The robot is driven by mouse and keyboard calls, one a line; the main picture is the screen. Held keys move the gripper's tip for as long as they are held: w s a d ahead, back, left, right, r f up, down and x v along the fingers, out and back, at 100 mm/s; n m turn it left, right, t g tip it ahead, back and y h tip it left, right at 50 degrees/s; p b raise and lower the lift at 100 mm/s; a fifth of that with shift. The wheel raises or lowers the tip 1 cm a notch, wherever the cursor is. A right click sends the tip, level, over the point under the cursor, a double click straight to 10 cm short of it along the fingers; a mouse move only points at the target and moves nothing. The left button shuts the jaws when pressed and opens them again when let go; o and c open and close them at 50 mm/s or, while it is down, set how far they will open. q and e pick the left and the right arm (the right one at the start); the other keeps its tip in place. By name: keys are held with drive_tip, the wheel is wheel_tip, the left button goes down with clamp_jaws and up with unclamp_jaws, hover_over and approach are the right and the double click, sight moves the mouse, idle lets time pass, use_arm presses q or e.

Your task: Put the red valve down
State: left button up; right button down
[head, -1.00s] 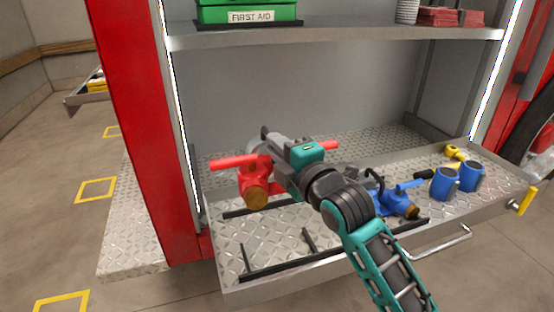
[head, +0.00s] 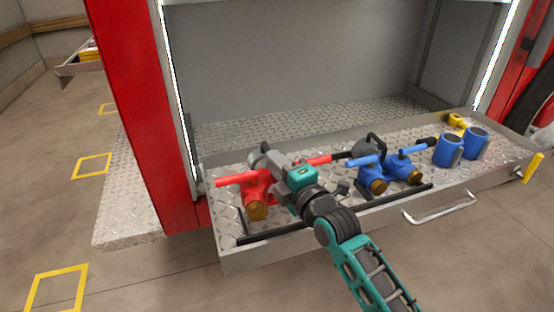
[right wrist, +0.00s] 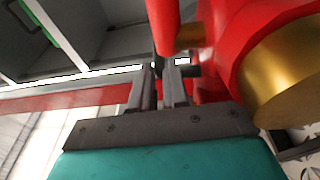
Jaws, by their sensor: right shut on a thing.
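The red valve (head: 256,196) has red bar handles and a brass outlet. It is at the left end of the pulled-out tray (head: 340,215), between black rails. My right gripper (head: 268,160) is shut on it from above. In the right wrist view the fingers (right wrist: 163,85) are close together, with the red valve body and brass cap (right wrist: 285,75) right beside them. The fingertips' contact is partly hidden. The valve looks level and low at the tray, but I cannot tell whether it touches. My left gripper is not in view.
A blue valve (head: 375,172) with two brass outlets stands right of my gripper on the tray. Two blue cylinders (head: 448,150) and a yellow fitting (head: 457,119) are farther right. A red cabinet post (head: 145,120) rises at the left.

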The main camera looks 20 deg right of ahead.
drive_tip(key=shift+f+b, duration=0.7)
drive_tip(key=shift+f, duration=0.75)
drive_tip(key=c, duration=1.5)
unclamp_jaws()
drive_tip(key=shift+f, duration=0.55)
drive_tip(key=shift+o, duration=1.4)
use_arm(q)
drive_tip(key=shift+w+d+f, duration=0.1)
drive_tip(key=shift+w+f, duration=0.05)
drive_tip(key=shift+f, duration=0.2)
use_arm(e)
drive_tip(key=shift+o, duration=0.5)
drive_tip(key=shift+s, duration=0.1)
drive_tip(key=shift+r, duration=0.15)
use_arm(q)
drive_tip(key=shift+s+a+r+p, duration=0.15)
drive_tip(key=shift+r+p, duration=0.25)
drive_tip(key=shift+p, duration=0.2)
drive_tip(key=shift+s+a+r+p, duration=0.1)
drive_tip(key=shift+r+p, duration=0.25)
drive_tip(key=shift+p, duration=0.25)
use_arm(e)
drive_tip(key=v, duration=1.2)
